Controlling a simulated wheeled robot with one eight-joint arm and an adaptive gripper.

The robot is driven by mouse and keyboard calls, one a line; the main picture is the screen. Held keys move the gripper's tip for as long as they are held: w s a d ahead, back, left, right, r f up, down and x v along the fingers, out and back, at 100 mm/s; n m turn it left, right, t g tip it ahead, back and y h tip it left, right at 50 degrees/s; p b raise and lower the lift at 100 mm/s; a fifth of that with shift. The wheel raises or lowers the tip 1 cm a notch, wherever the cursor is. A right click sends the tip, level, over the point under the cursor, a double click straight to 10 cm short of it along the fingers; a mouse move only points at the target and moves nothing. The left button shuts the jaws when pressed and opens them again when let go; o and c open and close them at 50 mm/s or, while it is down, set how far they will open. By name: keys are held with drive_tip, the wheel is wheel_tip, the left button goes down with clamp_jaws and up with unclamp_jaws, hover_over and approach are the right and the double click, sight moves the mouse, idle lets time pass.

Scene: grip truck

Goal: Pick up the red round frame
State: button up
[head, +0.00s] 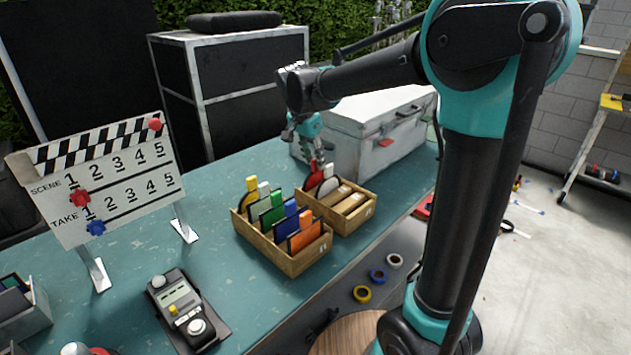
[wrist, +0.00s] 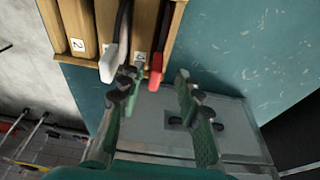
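The red round frame (head: 314,180) stands in the rear wooden box, at its left end, with a red tab on top. In the wrist view its red tab (wrist: 155,68) sticks out of the box edge, beside a white tab (wrist: 109,64). My gripper (head: 315,160) points down just above the red tab. In the wrist view my gripper (wrist: 156,80) is open, and the red tab appears between the two fingertips, nearer the left one. I cannot tell whether a finger touches it. Most of the frame's round part is hidden in the box.
The rear wooden box (head: 357,217) adjoins a front box (head: 290,264) with several coloured cards. A white case (head: 370,150) stands close behind my gripper. A clapperboard (head: 105,185) and a control box (head: 183,308) are to the left on the teal table (head: 240,175).

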sight(318, 170)
drive_tip(key=shift+s+x, duration=0.15)
drive_tip(key=shift+x, duration=1)
drive_tip(key=shift+s+x, duration=0.15)
drive_tip(key=shift+x, duration=1)
drive_tip(key=shift+d, duration=0.15)
clamp_jaws()
